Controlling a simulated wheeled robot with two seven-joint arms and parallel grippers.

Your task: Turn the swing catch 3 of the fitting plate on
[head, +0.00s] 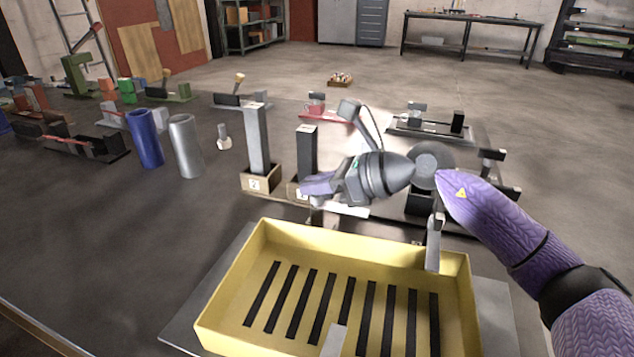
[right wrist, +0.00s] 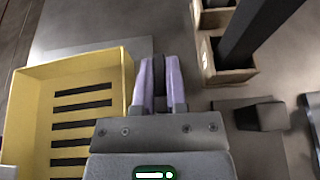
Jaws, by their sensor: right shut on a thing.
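My right gripper (head: 306,187) reaches in from the right, its purple fingers pointing left just beside the front numbered box. In the right wrist view the fingers (right wrist: 158,68) are close together on a narrow dark grey piece (right wrist: 160,92), which looks like a swing catch; its number cannot be read. My gripper and forearm hide most of the fitting plate, and I cannot make out how far the catch is turned. A pale flat piece (head: 352,211) shows below the gripper. My left gripper is not in view.
A yellow slotted tray (head: 232,275) stands in front of the gripper. A blue cylinder (head: 146,140) and a silver cylinder (head: 186,147) stand further left. The dark table is clear at front left.

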